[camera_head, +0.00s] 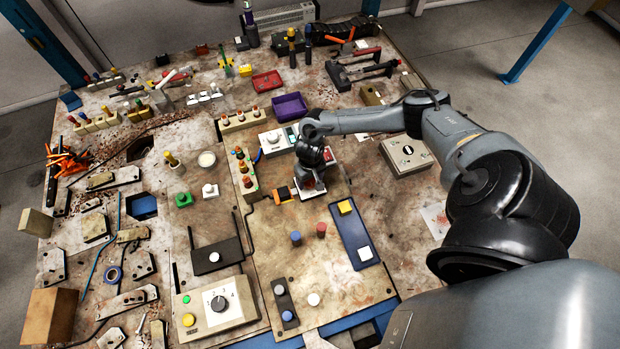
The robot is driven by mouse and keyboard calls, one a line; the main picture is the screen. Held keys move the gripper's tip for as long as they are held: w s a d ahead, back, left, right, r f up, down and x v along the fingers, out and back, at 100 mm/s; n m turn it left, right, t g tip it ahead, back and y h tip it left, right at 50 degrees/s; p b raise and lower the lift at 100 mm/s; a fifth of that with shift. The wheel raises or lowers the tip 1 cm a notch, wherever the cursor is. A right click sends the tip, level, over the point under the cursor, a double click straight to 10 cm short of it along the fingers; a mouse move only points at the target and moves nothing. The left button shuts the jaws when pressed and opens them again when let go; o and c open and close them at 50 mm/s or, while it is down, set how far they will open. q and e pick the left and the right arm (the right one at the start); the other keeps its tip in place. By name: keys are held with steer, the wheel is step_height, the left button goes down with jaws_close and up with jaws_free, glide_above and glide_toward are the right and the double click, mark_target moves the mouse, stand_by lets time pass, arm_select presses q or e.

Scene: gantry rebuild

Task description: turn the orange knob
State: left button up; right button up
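My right arm reaches in from the right, and its gripper (311,180) points down over a small white-edged plate (310,194) in the middle of the table. A little reddish-orange shows at the fingertips, but the gripper hides most of it. I cannot tell whether this is the orange knob or whether the fingers touch it. The fingers are too small and dark to show whether they are open or shut. Just left of the plate lies an orange and black block (281,195). My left gripper is not in view.
A white box with a round knob (272,139) stands behind the gripper. A blue tray (351,236) with a yellow and a white block lies to the front right. A dial panel (240,316) is at the front left.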

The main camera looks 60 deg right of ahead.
steer(key=c, duration=0.9)
